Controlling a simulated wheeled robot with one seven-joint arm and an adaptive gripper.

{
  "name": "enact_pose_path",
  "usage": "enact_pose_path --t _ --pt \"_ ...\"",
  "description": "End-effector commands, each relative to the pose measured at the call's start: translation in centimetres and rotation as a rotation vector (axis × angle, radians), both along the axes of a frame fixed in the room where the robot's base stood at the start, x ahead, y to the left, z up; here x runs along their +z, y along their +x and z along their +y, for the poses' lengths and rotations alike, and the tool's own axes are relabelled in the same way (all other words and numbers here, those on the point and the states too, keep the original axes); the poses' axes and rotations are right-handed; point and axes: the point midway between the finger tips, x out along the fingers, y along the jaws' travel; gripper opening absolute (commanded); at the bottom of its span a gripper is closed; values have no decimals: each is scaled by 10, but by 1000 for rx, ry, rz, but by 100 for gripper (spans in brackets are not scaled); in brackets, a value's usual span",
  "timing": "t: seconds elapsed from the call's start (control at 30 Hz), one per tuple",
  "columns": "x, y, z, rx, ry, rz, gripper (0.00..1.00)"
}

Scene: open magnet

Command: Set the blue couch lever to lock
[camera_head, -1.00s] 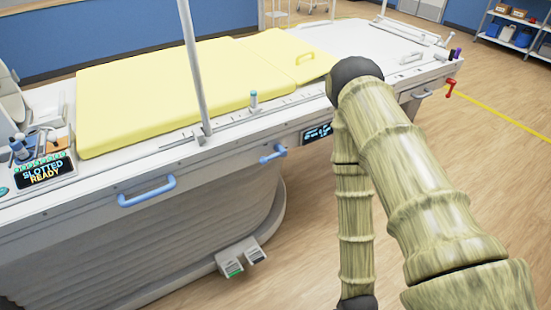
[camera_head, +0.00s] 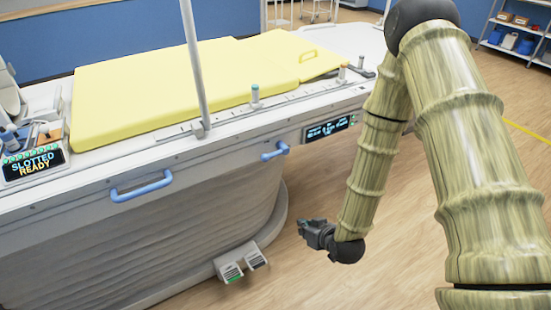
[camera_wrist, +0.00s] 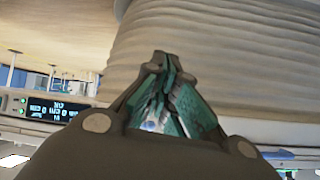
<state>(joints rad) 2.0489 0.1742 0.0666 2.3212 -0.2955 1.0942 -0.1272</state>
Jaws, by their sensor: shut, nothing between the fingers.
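The blue couch lever (camera_head: 275,151) sticks out from the side rail of the couch, left of the small dark display (camera_head: 330,128). My gripper (camera_head: 303,228) is shut and empty. It hangs in front of the couch's side, below and a little right of the lever, apart from it. In the wrist view my gripper (camera_wrist: 164,62) has its fingertips together, pointing along the grey ribbed base (camera_wrist: 215,60). A blue piece at the lower right edge of that view may be the lever; it is too small to be sure.
A longer blue handle (camera_head: 142,186) sits on the rail to the left. Foot pedals (camera_head: 243,262) stand at the base. The couch carries a yellow pad (camera_head: 170,85) and an upright pole (camera_head: 194,65). Open wooden floor lies right of the base.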

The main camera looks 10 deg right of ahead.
Motion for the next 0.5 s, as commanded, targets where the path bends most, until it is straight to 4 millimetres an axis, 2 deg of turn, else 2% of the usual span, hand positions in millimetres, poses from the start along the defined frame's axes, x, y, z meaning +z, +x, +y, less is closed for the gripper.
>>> enact_pose_path --t 0.03,0.2,0.3,0.4,0.5 --pt "12 22 2 11 12 -74 0" --pt "74 80 10 52 49 -318 0" --pt "109 104 13 72 66 -441 0" --pt "138 119 15 85 77 -536 0" --pt "159 128 16 94 86 -599 0"
